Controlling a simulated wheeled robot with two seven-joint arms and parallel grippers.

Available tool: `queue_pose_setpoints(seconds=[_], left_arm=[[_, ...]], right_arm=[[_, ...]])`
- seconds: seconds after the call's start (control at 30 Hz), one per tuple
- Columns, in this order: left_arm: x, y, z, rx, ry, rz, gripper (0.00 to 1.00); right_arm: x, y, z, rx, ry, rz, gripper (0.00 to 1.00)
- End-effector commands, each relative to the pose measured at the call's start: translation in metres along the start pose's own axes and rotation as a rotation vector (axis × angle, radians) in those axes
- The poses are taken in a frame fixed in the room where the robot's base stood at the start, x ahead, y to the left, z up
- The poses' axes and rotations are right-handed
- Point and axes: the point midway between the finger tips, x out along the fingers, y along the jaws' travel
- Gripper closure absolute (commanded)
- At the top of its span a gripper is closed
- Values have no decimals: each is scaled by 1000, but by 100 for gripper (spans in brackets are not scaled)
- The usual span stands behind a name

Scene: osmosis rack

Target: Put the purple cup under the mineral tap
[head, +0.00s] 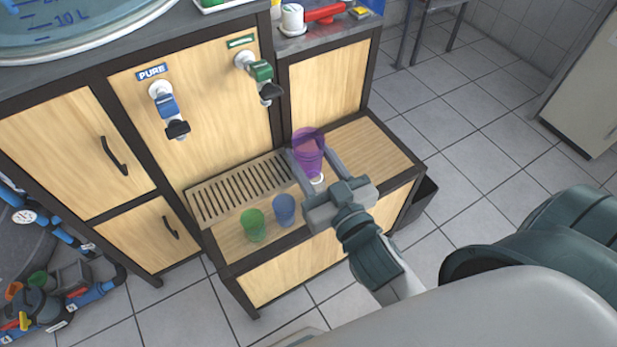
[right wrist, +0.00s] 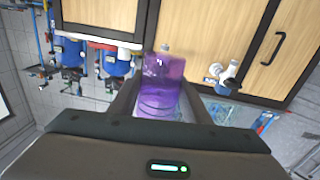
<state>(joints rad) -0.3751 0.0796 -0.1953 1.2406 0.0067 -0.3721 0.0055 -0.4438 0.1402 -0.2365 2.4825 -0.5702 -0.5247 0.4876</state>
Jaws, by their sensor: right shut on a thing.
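The purple cup (head: 308,150) is between the fingers of my right gripper (head: 318,172), which is shut on it. The cup is upright above the wooden shelf, right of the slatted drip grate (head: 242,190). It also fills the middle of the right wrist view (right wrist: 160,84). The green-handled tap (head: 262,78), below a green label (head: 241,41) too small to read, is on the wooden panel up and left of the cup. The cup is apart from this tap. The blue-handled tap (head: 168,110), marked PURE, is farther left. My left gripper is out of view.
A green cup (head: 253,225) and a blue cup (head: 284,210) stand on the shelf in front of the grate. The shelf's right part (head: 370,150) is bare. A red-handled item (head: 325,13) lies on the counter above.

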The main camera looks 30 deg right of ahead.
Motion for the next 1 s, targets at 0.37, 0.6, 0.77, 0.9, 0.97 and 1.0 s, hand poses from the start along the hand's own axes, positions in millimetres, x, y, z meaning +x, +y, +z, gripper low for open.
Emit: queue_pose_setpoints(seconds=[0.37, 0.6, 0.77, 0.9, 0.97, 1.0], left_arm=[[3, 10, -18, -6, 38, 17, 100], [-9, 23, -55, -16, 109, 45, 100], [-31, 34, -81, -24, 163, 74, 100], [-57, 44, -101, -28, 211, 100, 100], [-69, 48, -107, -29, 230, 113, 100], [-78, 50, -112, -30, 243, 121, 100]], right_arm=[[4, 19, 31, -4, -6, 19, 77], [10, 58, 82, -5, -16, 58, 77], [14, 90, 116, -3, -20, 90, 77], [16, 118, 142, -1, -18, 118, 77], [16, 130, 152, 1, -17, 129, 77], [17, 138, 158, 1, -16, 137, 77]])
